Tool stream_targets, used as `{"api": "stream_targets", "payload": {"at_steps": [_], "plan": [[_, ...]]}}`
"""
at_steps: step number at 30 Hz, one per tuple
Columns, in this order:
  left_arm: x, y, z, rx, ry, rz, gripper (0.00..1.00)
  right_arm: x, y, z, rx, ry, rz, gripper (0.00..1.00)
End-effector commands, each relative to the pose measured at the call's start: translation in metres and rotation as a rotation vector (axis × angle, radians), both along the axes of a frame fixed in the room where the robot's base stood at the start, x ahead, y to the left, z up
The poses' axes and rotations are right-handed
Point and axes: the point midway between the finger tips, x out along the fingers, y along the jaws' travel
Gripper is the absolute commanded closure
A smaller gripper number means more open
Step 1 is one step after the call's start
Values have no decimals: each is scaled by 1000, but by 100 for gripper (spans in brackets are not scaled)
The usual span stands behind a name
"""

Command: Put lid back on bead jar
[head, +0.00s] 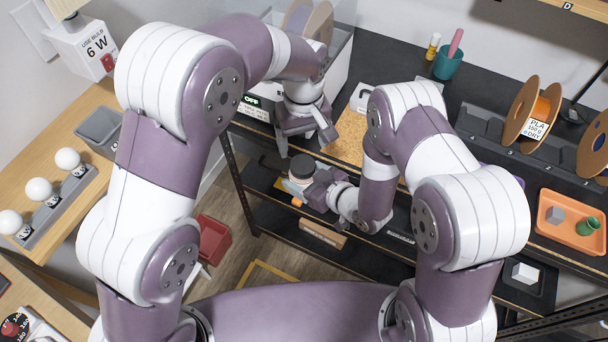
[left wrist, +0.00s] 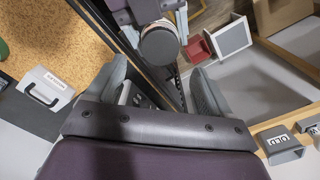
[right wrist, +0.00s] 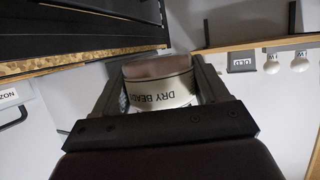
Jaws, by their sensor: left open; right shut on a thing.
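The bead jar (head: 297,184) is white, with "DRY BEADS" on its side in the right wrist view (right wrist: 160,97). A dark, round, lid-like top (head: 302,164) sits on the jar. No other lid shows.
The dark worktop (head: 395,65) behind has a cork mat (head: 350,138), a clear-walled box with a spool, and a teal cup (head: 448,63). An orange tray (head: 570,222) lies at right. A red bin (head: 209,240) stands low at left. Shelf edges lie close below the jar.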

Motion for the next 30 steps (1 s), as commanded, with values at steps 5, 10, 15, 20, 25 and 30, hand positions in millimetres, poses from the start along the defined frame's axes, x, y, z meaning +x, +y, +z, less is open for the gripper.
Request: {"api": "stream_targets", "payload": {"at_steps": [5,10,15,20,25,30], "plan": [[-1,1,-31,2,4,-1,19,0,0,0,1,-1,0,100],[-1,1,-55,1,2,-1,19,0,0,0,1,-1,0,100],[0,1,-67,0,0,-1,19,0,0,0,1,-1,0,100],[-1,1,-69,0,0,-1,19,0,0,0,1,-1,0,100],[-1,1,-69,0,0,-1,29,0,0,0,1,-1,0,100],[0,1,-69,0,0,-1,78,0,0,0,1,-1,0,100]]}}
